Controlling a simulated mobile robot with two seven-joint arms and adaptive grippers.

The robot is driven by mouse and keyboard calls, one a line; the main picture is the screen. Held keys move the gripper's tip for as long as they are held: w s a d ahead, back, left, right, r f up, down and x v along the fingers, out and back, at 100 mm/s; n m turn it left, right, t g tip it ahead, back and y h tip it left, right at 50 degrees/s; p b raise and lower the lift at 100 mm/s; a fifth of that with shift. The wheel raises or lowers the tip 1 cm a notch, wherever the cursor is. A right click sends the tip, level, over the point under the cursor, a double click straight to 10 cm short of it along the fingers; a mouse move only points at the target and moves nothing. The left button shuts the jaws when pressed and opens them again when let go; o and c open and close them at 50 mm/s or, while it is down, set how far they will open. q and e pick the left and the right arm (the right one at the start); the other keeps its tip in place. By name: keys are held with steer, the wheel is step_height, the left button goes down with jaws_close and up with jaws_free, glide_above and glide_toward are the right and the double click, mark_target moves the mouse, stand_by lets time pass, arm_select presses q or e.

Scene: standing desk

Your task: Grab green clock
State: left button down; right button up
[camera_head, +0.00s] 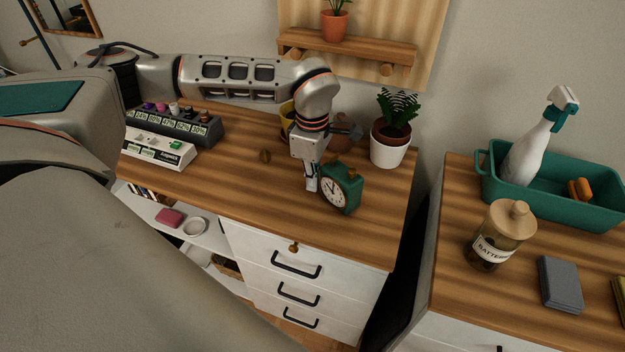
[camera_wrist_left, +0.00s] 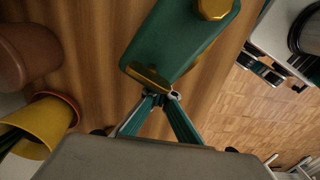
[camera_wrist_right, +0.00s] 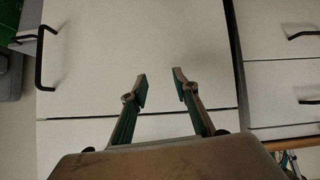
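The green clock (camera_head: 341,188) stands on the wooden desk top, near its front right edge, its white face turned to the front left. My left gripper (camera_head: 312,185) is at the clock's upper left side in the head view. In the left wrist view the clock's green body (camera_wrist_left: 185,38) fills the upper middle. The left fingertips (camera_wrist_left: 161,96) are drawn close together at a gold part of the clock and seem shut on it; the exact contact is partly hidden. My right gripper (camera_wrist_right: 161,88) is open and empty in front of white drawer fronts.
A potted plant (camera_head: 389,145) stands behind the clock. A brown pot (camera_wrist_left: 28,55) and a yellow pot (camera_wrist_left: 48,122) are close to the left gripper. A white drawer unit (camera_head: 290,270) is below. A second desk (camera_head: 447,215) holds a battery jar (camera_head: 490,245) and a teal bin (camera_head: 590,213).

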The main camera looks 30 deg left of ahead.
arm_select(q)
steer(key=c, duration=1.3)
jaws_free()
